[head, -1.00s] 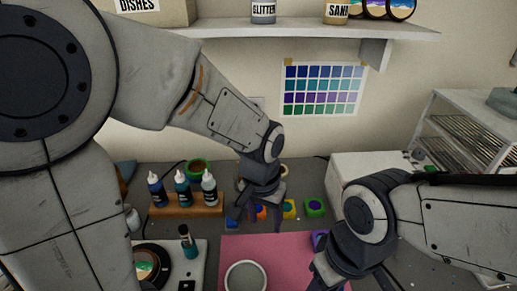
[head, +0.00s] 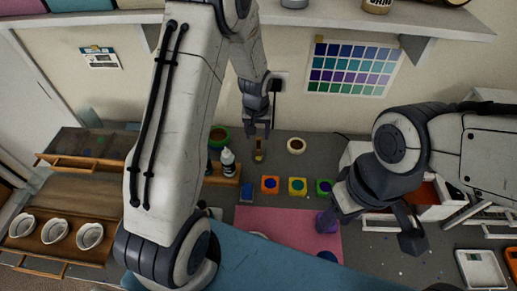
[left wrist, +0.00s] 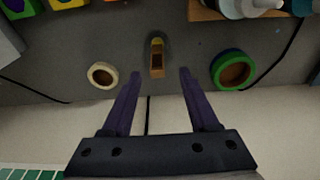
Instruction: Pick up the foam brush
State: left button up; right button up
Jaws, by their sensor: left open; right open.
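The foam brush (head: 259,151) appears to be the small piece with a yellowish, wood-coloured part at the back of the grey table. It also shows in the left wrist view (left wrist: 157,62), ahead of the fingertips and between their lines. My left gripper (head: 258,132) is open and empty, pointing down close above and behind the brush. Its two fingers (left wrist: 157,72) straddle the brush's line in the left wrist view without visibly touching it. My right gripper (head: 375,222) is open over the right side of the table.
A cream ring (left wrist: 102,75) and a green ring (left wrist: 232,70) lie on either side of the brush. A dropper bottle (head: 228,160) stands in a wooden rack. Several colour pots (head: 297,186) stand in front, beyond a pink mat (head: 280,222). The wall is close behind.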

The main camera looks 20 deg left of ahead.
aim_at(259, 138)
pick_arm(q)
jog(key=f, duration=0.1)
jog(key=f+p, duration=0.2)
jog(key=shift+w+d+f, duration=0.1)
jog(key=shift+w+f, duration=0.25)
jog(key=shift+f, duration=0.05)
jog(key=shift+w+f, duration=0.1)
jog(key=shift+f, duration=0.35)
grip_shut()
